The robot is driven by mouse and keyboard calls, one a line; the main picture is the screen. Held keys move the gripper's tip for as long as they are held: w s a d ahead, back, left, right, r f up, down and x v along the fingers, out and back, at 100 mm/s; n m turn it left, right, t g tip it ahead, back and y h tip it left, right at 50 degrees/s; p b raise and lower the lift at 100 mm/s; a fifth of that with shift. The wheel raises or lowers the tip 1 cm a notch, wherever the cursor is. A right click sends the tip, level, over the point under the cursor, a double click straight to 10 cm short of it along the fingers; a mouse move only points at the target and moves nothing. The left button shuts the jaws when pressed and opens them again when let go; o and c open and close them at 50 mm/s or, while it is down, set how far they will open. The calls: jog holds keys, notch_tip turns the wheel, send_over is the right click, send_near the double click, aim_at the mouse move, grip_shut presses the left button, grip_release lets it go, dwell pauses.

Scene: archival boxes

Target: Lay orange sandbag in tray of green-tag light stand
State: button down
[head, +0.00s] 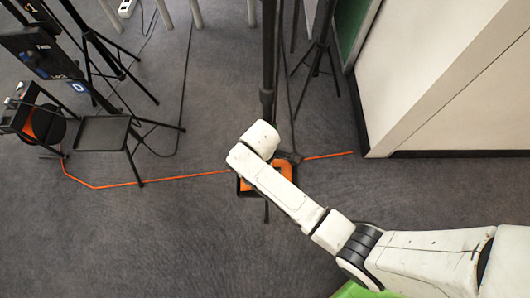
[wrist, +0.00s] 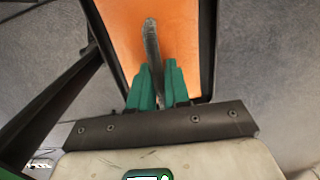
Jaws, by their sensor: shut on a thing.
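The orange sandbag (head: 284,169) shows partly past my arm in the head view, low at the foot of a black stand (head: 268,60). It fills the upper middle of the wrist view (wrist: 185,45). My gripper (wrist: 157,72) has green fingers closed on the bag's grey strap (wrist: 151,38). A dark tray rim (wrist: 207,45) runs along the bag's right side, and a dark edge lies on its left. The bag appears within this frame; whether it rests on the tray floor is hidden. In the head view my arm covers the fingers. I cannot make out a green tag.
Orange cable (head: 130,184) crosses the carpet on both sides of the stand. A white wall (head: 430,75) bounds the right. Carpet at lower left is clear.

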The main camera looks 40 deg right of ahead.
jog(key=c, duration=1.1)
grip_release()
notch_tip(320, 180, up, 12)
jog(key=p, duration=0.4)
jog(key=s+d+r+m, duration=0.2)
jog(key=s+m, duration=0.1)
jog(key=s, duration=0.2)
jog(key=s+d+r+m+t, duration=0.1)
jog(key=s+d+r+m, duration=0.1)
jog(key=s, duration=0.4)
jog(key=s+d+r+m, duration=0.2)
jog(key=s+d+m, duration=0.2)
jog(key=s+m, duration=0.2)
jog(key=shift+d, duration=0.2)
